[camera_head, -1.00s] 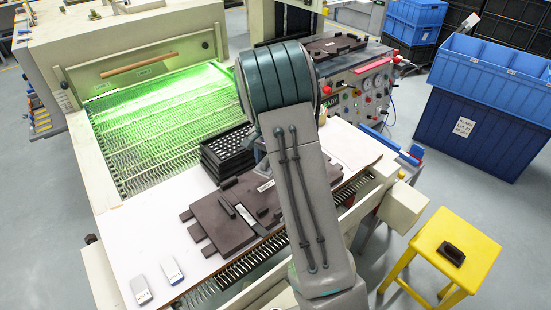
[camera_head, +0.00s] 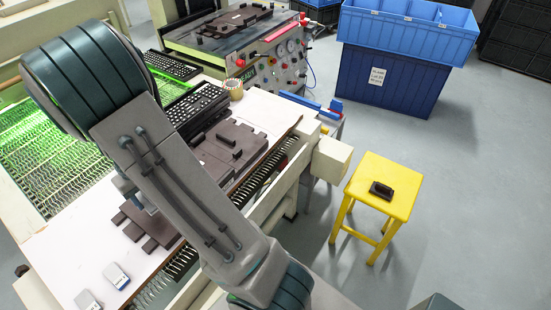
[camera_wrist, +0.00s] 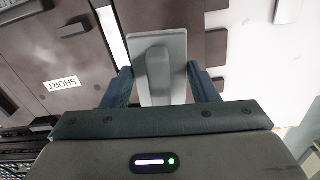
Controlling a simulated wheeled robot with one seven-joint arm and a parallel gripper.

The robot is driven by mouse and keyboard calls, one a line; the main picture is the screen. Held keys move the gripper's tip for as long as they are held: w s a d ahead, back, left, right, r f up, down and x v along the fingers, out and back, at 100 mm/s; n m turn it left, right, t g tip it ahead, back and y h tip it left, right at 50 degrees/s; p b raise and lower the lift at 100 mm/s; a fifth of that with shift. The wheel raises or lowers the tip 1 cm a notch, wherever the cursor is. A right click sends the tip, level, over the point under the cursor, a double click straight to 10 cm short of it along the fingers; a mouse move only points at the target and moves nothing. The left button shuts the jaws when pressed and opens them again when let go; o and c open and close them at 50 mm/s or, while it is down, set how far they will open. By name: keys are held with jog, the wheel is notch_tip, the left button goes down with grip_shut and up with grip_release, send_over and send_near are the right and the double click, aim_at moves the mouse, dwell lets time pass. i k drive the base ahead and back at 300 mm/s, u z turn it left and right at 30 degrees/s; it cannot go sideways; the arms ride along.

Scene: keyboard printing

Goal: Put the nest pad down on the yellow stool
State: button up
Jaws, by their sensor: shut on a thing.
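A light grey pad with a raised, rounded grip (camera_wrist: 172,97), which looks like the nest pad, is between the two blue fingers of my gripper (camera_wrist: 158,70) in the wrist view. The fingers are shut on it, over brown plates on the white table. In the head view my arm hides the gripper and the pad. The yellow stool (camera_head: 371,173) stands upright on the floor, right of the table. A small dark block with a raised top (camera_head: 381,189) lies on its seat, with bare yellow around it.
The white table (camera_head: 62,226) holds brown plates (camera_head: 228,150), a black tray (camera_head: 195,106), a tape roll (camera_head: 234,88) and two small pale boxes (camera_head: 116,275). A cream box (camera_head: 331,160) juts out toward the stool. Blue crates (camera_head: 385,80) stand behind. Floor right of the stool is clear.

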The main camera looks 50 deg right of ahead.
aim_at(391, 171)
jog(key=u, duration=1.5)
jog(key=k, duration=2.1)
jog(key=z, duration=2.85)
jog(key=i, duration=0.5)
jog(key=u, duration=0.05)
